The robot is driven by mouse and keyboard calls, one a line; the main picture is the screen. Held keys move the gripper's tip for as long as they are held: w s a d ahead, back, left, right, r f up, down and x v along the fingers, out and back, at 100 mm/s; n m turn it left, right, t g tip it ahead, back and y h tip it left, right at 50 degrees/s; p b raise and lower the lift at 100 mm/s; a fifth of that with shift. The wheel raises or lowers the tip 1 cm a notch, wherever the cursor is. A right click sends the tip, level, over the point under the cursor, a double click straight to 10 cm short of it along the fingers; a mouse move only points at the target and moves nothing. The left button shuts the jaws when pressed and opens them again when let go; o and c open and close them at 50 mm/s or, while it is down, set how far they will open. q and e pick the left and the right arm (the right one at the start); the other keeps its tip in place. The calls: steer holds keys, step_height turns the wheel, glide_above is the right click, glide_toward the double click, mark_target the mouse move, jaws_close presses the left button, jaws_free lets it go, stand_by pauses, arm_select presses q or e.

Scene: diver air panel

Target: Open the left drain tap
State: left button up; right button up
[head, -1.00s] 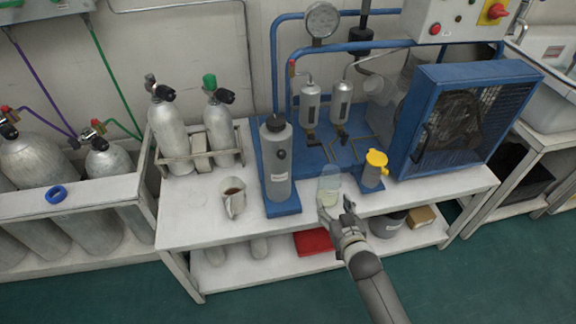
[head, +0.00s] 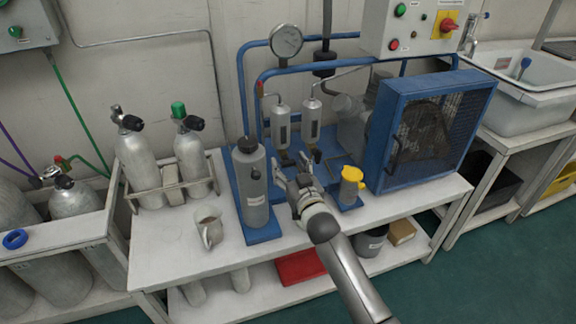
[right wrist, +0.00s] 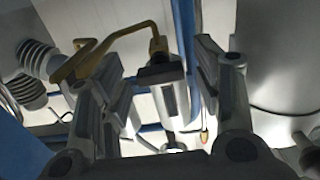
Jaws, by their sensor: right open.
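Two small grey separators hang at the panel in the head view. The left separator (head: 282,125) has a dark drain tap (head: 284,158) at its bottom; the right separator (head: 311,118) has a similar tap. My right gripper (head: 291,179) is open, just in front of and below the left tap, partly covering that area. In the right wrist view, a separator (right wrist: 170,95) with a dark end cap shows between the spread fingers. A brass bent tap lever (right wrist: 110,38) runs left from that end, and nothing is gripped. My left gripper is not in view.
A tall grey cylinder (head: 251,185) stands close left of my right gripper. A yellow-topped cup (head: 351,183) and the blue-caged compressor fan (head: 428,130) are to the right. A beaker (head: 208,228) stands on the bench (head: 165,245) at left.

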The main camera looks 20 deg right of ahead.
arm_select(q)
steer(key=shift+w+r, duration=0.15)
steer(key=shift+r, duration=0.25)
arm_select(e)
steer(key=shift+w, duration=0.7)
steer(key=c, duration=1.1)
